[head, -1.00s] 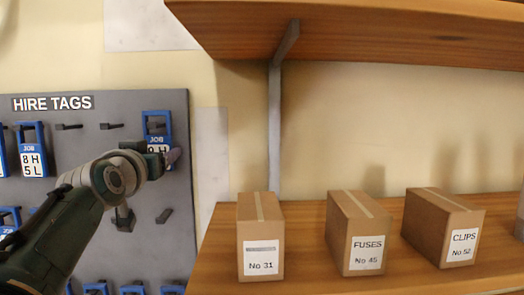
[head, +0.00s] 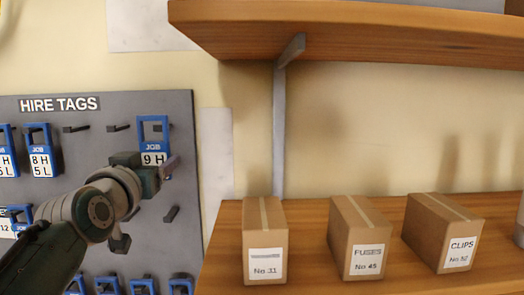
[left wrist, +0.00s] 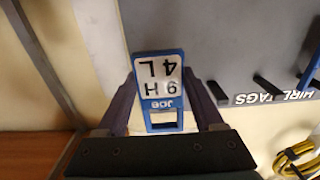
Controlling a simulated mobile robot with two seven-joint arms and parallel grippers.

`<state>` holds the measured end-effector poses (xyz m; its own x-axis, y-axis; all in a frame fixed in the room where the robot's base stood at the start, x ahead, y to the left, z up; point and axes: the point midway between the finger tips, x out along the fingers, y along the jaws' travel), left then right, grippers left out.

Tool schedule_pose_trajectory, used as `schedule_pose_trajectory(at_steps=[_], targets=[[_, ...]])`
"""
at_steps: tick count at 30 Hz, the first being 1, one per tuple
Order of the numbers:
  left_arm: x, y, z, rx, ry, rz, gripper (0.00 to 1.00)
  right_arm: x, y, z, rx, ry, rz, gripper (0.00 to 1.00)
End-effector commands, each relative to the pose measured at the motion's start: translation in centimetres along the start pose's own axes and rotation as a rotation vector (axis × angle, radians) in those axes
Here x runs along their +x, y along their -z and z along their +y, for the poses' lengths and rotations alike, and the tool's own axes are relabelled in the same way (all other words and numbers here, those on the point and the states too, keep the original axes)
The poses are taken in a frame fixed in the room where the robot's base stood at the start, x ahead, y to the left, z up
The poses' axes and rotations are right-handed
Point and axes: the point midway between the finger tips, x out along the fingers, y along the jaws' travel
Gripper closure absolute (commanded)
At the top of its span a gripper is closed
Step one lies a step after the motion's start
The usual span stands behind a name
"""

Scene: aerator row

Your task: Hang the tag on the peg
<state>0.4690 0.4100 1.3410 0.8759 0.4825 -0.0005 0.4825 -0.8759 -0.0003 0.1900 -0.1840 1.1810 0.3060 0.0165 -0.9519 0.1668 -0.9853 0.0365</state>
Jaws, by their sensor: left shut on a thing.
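The tag (head: 154,133) is blue-framed with a white plate and shows in front of the upper right of the grey board. My left gripper (head: 148,166) is shut on it and hides its lower part in the head view. In the left wrist view the tag (left wrist: 157,72) appears upside down, reading JOB, 9 H, 4 L, between the fingers of my left gripper (left wrist: 162,103). Pale wall shows through its opening, with no peg visible in it. Empty pegs (head: 118,128) stick out in the board's upper row. My right gripper is not in view.
The HIRE TAGS board (head: 120,88) holds other blue tags (head: 40,150) at the left and along the bottom. Right of it, a wooden shelf (head: 310,283) carries boxes, including FUSES (head: 361,240); another shelf (head: 350,30) hangs above. A yellow coil (left wrist: 297,160) shows in the wrist view.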

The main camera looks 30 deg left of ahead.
Motion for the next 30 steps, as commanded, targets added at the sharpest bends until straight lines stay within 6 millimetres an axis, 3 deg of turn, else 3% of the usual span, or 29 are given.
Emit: schedule_pose_trajectory(at_steps=[18, 30], targets=[[-3.1, 0.1, 0.0, 0.0, 0.0, 0.0, 0.76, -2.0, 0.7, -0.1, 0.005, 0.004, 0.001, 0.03], [-3.5, 0.1, 0.0, 0.0, 0.0, 0.001, 0.76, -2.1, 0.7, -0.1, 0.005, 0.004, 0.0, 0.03]])
